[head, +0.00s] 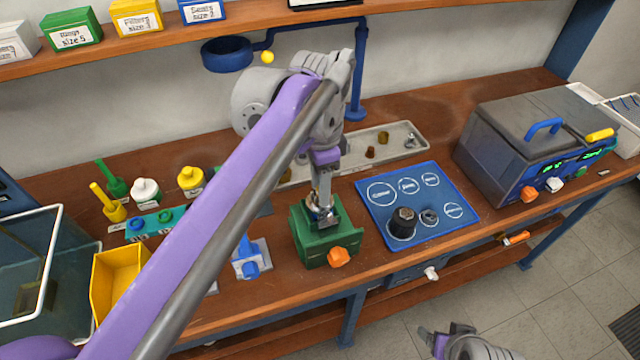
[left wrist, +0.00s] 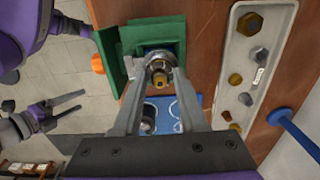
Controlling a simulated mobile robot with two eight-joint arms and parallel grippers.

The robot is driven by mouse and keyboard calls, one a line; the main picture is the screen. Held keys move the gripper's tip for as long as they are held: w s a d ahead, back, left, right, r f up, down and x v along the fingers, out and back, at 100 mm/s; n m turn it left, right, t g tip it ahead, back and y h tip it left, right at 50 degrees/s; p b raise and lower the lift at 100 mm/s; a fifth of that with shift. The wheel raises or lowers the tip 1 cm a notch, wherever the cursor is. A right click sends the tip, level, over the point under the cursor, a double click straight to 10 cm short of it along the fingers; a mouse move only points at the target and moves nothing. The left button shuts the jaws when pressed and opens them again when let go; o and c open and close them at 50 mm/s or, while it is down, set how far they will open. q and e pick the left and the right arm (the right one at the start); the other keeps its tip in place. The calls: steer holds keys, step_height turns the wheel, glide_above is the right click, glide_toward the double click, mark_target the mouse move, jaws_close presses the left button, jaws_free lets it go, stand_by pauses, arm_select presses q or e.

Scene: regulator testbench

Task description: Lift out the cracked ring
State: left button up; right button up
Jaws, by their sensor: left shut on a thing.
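My left gripper (head: 322,212) points down into the green vise (head: 322,240) with the orange knob. In the left wrist view its two fingers (left wrist: 156,62) are closed on a round silver metal part (left wrist: 160,57) with a brass stem (left wrist: 158,77) in its middle. This part sits inside the green vise (left wrist: 118,60). I cannot tell whether the silver part is the cracked ring, and no crack shows. My right gripper (head: 447,338) is at the bottom of the head view, away from the bench. In the left wrist view its fingers are spread and empty.
A blue mat (head: 370,196) with marked circles holds a dark knurled cap (head: 403,222) and a small dark part (head: 429,216). A grey tray (head: 410,130) with brass and steel fittings lies behind. A grey test box (head: 490,150) stands right, a yellow bin (head: 103,285) left.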

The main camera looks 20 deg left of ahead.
arm_select(q)
steer(key=shift+r+p, duration=1.85)
steer(key=shift+r, duration=0.55)
